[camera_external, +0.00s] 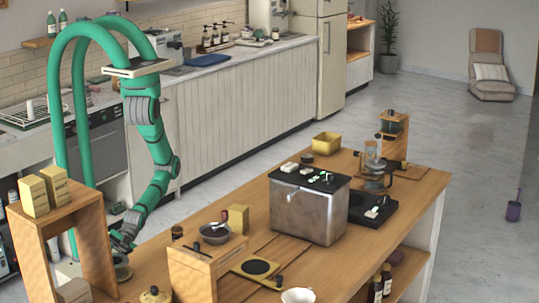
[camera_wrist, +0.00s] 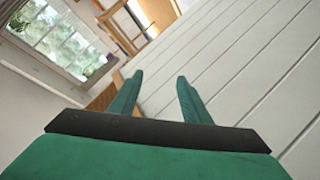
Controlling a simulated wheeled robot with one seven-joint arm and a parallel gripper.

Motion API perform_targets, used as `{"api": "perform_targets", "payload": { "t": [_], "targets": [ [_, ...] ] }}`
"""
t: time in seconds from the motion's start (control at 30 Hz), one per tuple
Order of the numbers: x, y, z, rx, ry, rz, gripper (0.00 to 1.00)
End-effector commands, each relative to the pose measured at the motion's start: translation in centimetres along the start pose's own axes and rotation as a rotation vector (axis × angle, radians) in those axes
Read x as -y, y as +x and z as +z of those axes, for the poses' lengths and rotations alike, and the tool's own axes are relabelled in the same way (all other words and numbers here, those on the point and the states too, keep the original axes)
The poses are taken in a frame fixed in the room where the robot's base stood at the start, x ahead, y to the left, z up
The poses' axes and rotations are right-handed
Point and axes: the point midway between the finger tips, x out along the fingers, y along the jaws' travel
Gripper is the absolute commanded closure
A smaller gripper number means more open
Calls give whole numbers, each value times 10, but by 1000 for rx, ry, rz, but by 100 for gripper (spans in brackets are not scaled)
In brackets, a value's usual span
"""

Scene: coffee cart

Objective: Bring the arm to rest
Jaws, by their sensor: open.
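My green arm hangs down at the left of the external view, with its forearm angled down to the left. My gripper (camera_external: 122,240) is at its lower end, dark and small there, near the left end of the wooden cart top (camera_external: 225,278). Whether it touches anything there I cannot tell. In the wrist view my gripper (camera_wrist: 160,77) shows two green fingers set apart, with nothing between them. It is open and empty. Behind the fingers is a white panelled surface (camera_wrist: 240,70), seen tilted.
A wooden stand with yellow boxes (camera_external: 46,187) is left of my gripper.

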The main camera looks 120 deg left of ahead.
Motion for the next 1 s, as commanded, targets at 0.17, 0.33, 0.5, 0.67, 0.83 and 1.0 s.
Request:
{"api": "perform_targets", "payload": {
  "t": [0.17,0.33,0.5,0.67,0.83,1.0],
  "targets": [
    [21,-31,30,90,-54,-61,57],
    [42,-45,8,21,-32,-118,57],
    [62,-64,-15,-54,-1,-186,57],
    [85,-93,-41,-144,40,-281,57],
    [110,-139,-71,-253,102,-428,57],
    [125,-189,-94,-345,168,-590,57]
  ]
}}
